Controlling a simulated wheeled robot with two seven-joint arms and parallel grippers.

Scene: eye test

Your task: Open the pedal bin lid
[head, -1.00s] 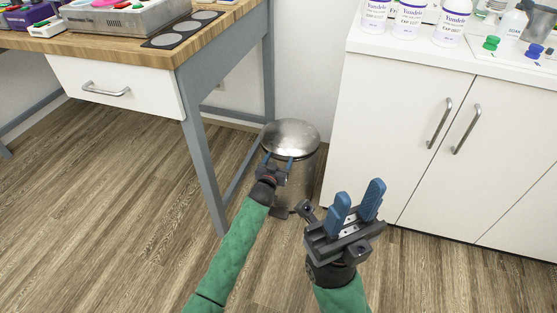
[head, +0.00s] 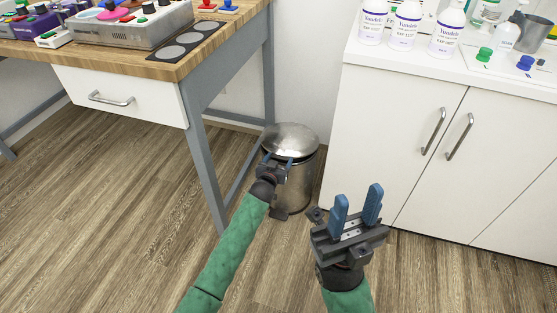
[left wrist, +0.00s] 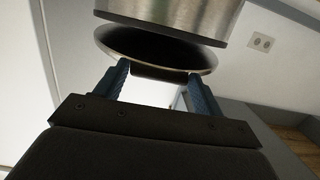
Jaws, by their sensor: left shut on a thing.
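The steel pedal bin (head: 300,185) stands on the floor between the workbench and the white cabinet. Its round domed lid (head: 291,138) is tilted slightly up at the front. In the left wrist view a dark gap shows between the lid (left wrist: 203,60) and the bin body (left wrist: 185,14). My left gripper (head: 277,160) is at the lid's front edge, its blue fingers either side of a dark tab there, shut on the lid. A dark pedal (head: 279,214) shows low at the bin's front. My right gripper (head: 357,203) is open and empty, right of the bin and nearer me.
The workbench (head: 190,65) with its grey leg (head: 203,165) stands close on the bin's left. The white cabinet (head: 385,150), with bottles (head: 405,25) on top, stands to the right. The wooden floor (head: 110,200) in front is clear.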

